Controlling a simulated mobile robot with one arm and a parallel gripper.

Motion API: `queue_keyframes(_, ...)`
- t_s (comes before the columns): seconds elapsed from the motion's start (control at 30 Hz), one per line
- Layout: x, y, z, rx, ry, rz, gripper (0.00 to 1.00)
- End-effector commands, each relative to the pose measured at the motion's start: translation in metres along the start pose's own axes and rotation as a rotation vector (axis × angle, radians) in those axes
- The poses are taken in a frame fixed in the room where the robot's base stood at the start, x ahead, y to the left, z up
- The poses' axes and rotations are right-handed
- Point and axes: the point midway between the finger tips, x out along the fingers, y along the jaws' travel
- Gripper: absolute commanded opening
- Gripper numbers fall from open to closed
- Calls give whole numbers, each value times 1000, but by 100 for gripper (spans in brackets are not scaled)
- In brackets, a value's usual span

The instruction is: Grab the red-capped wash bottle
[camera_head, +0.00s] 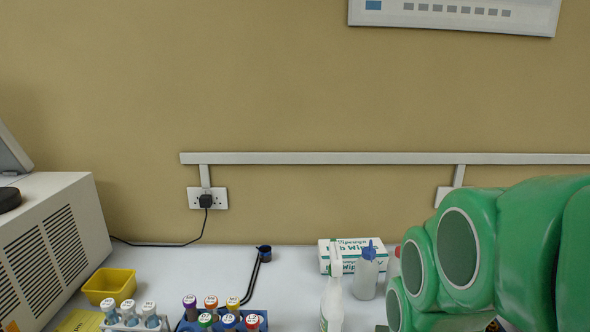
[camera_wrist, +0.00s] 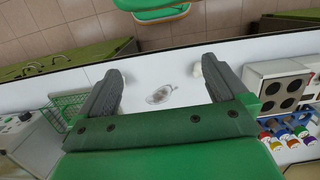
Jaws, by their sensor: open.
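In the head view a pale bottle (camera_head: 393,265) with a reddish tint shows only as a sliver at the left edge of my green arm. A small clear, shiny object (camera_wrist: 160,95) lies between the fingers as seen there. A pale object shows beside the right finger, mostly hidden.
A blue-capped wash bottle (camera_head: 367,277), a white spray bottle (camera_head: 332,300) and a wipes box (camera_head: 350,246) stand close together left of my arm. A yellow tub (camera_head: 108,287), a rack of capped vials (camera_head: 220,322) and a large machine (camera_head: 45,245) are further left.

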Motion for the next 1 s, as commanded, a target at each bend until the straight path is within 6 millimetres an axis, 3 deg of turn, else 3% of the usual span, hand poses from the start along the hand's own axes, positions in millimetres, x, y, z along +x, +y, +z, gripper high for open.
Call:
queue_keyframes(0.1, 11, -1, 16, 3, -7, 1, 100)
queue_keyframes(0.3, 16, -2, 23, 5, -8, 1, 100)
queue_keyframes(0.5, 16, -2, 23, 5, -8, 1, 75)
queue_keyframes(0.73, 16, -2, 22, 5, -9, 1, 74)
queue_keyframes(0.87, 12, -2, 13, -1, -1, -2, 74)
queue_keyframes(1.0, -1, -1, -18, -19, 32, -12, 74)
